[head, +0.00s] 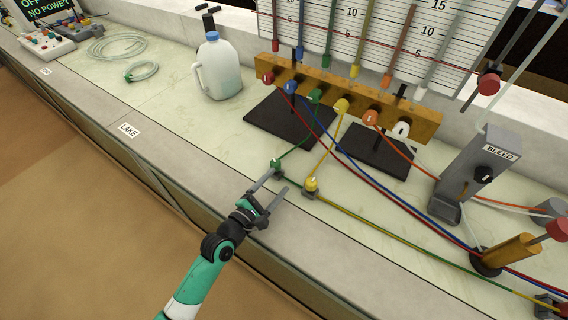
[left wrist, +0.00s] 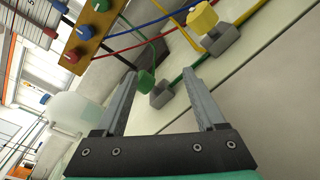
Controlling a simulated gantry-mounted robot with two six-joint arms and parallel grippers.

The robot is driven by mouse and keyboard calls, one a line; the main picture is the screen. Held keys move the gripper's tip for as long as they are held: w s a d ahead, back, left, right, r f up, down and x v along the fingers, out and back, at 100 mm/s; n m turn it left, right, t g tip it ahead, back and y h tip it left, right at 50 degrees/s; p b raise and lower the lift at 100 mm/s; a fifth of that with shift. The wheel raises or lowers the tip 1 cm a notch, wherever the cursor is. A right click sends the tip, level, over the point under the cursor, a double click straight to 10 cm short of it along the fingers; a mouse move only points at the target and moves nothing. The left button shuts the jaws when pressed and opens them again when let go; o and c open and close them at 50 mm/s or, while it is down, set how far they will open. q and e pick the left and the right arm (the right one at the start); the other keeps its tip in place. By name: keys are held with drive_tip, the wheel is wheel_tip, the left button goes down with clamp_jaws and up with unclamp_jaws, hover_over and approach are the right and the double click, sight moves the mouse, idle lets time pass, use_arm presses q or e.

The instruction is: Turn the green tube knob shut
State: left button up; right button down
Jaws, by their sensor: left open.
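The green tube knob (head: 276,163) stands on a small grey block near the counter's front edge, on the green tube. My left gripper (head: 275,184) is open, with its fingers pointing toward the knob and nothing between them. In the left wrist view the green knob (left wrist: 146,82) and its grey block (left wrist: 162,95) show beyond the two open fingers (left wrist: 160,100), apart from them. The yellow tube knob (head: 311,183) on its own grey block is just right of my left gripper. It also shows in the left wrist view (left wrist: 202,18). My right gripper is out of view.
A wooden bar (head: 345,98) with several coloured knobs stands behind, its tubes crossing the counter. A white jug (head: 217,70) stands at the back left. The grey BLEED post (head: 480,170) is at the right. The counter left of the gripper is clear.

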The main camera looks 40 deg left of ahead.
sight(278, 160)
use_arm(q)
drive_tip(key=n, duration=0.2)
drive_tip(key=s+a+n+y, duration=0.1)
drive_tip(key=n, duration=0.2)
drive_tip(key=s+a+n, duration=0.1)
drive_tip(key=n, duration=0.1)
drive_tip(key=shift+s+a+f+n+y+b, duration=0.1)
drive_tip(key=shift+a+f+n+y+b, duration=0.05)
drive_tip(key=shift+a+n+y+b, duration=0.2)
drive_tip(key=shift+s+a+n+t, duration=0.1)
drive_tip(key=shift+s+n+t, duration=0.05)
drive_tip(key=shift+n, duration=0.4)
drive_tip(key=shift+s+a+n+t, duration=0.1)
drive_tip(key=shift+n+t, duration=0.05)
drive_tip(key=shift+n, duration=0.35)
drive_tip(key=w+b, duration=0.1)
drive_tip(key=w, duration=0.2)
drive_tip(key=w+a+b, duration=0.1)
drive_tip(key=w, duration=0.3)
drive_tip(key=w+a+b, duration=0.1)
drive_tip(key=w, duration=0.2)
drive_tip(key=shift+w+a, duration=0.1)
drive_tip(key=shift+w, duration=0.05)
drive_tip(key=shift+w+a+b, duration=0.1)
drive_tip(key=shift+w+b, duration=0.2)
drive_tip(key=shift+w, duration=0.3)
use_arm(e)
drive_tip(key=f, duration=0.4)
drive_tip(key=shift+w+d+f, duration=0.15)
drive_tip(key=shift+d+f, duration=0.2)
